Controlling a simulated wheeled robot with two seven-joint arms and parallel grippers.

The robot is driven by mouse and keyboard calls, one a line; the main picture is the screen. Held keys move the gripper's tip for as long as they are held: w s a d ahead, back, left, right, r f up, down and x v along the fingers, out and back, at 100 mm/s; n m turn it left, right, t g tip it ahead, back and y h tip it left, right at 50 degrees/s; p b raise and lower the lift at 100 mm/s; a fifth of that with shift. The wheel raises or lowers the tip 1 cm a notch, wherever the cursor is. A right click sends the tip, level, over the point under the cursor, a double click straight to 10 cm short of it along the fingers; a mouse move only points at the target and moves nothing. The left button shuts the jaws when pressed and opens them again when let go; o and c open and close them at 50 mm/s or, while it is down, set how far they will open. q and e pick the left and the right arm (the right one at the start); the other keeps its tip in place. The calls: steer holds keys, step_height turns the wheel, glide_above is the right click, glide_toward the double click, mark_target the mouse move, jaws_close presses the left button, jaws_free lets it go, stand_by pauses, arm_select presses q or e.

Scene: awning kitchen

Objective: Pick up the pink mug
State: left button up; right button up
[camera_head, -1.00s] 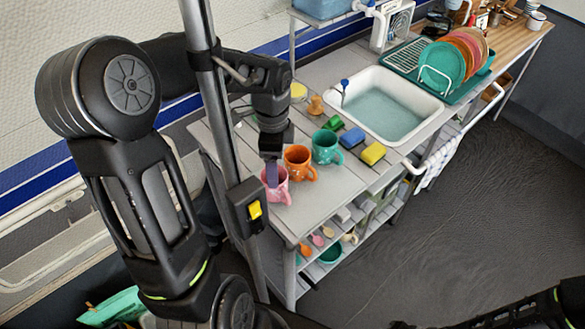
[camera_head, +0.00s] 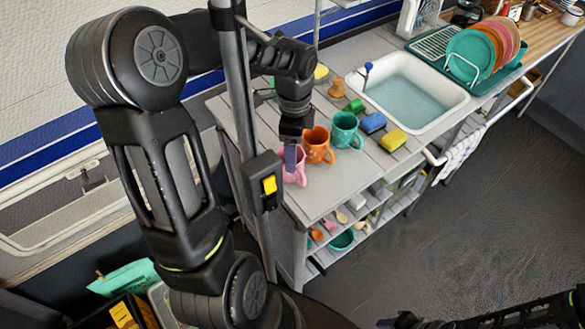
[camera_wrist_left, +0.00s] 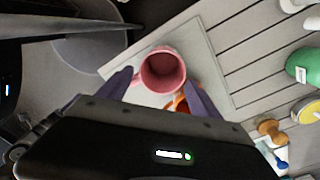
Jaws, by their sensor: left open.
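The pink mug (camera_head: 299,168) stands upright at the near left end of the grey counter, partly hidden by my left gripper (camera_head: 290,158). In the left wrist view, the mug (camera_wrist_left: 162,74) shows its open top and inside. My left gripper (camera_wrist_left: 157,93) is open, with one purple finger on each side of the mug in that view. Whether the fingers touch it cannot be told. An orange mug (camera_head: 318,146) stands right beside the pink one; a teal mug (camera_head: 345,131) is beyond it. My right gripper is not visible; only dark arm parts show at bottom right.
The sink (camera_head: 412,88) and dish rack are farther along the counter. A grey vertical pole (camera_head: 240,100) stands left of my gripper. The counter front is clear.

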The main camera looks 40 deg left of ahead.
arm_select(q)
steer(key=shift+a+f+b, duration=0.1)
steer(key=shift+f+b, duration=2.2)
steer(key=shift+f, duration=0.35)
steer(key=shift+r, duration=0.1)
steer(key=c, duration=1.1)
steer(key=shift+c, duration=0.2)
step_height(320, 180, up, 10)
steer(key=p, duration=0.8)
